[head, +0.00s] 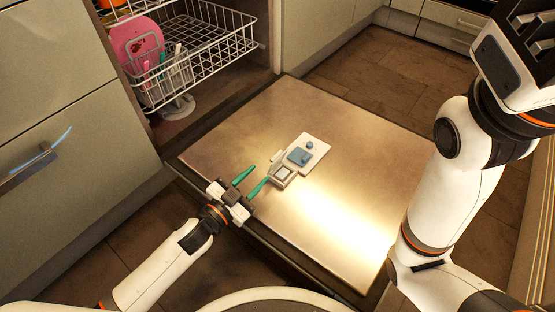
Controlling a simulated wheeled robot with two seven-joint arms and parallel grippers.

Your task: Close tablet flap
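The dispenser plate (321,148) is a pale panel on the inner face of the lowered dishwasher door. It bears a blue-grey square (299,156) and a small round blue-grey knob (310,145). A square grey framed piece with a lighter middle, seemingly the tablet flap (283,174), sticks out at the plate's near-left end and looks folded open. My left gripper (260,174) has its green fingers spread, with nothing between them, just left of the flap. One finger is very close to it; I cannot tell if they touch. My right gripper's fingers are not visible.
The dishwasher door (245,128) lies open and flat, mostly bare. A wire rack (205,45) with a pink plate (137,45) and utensils stands inside. My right arm rises along the right side. A drawer front with a handle (35,157) is at left.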

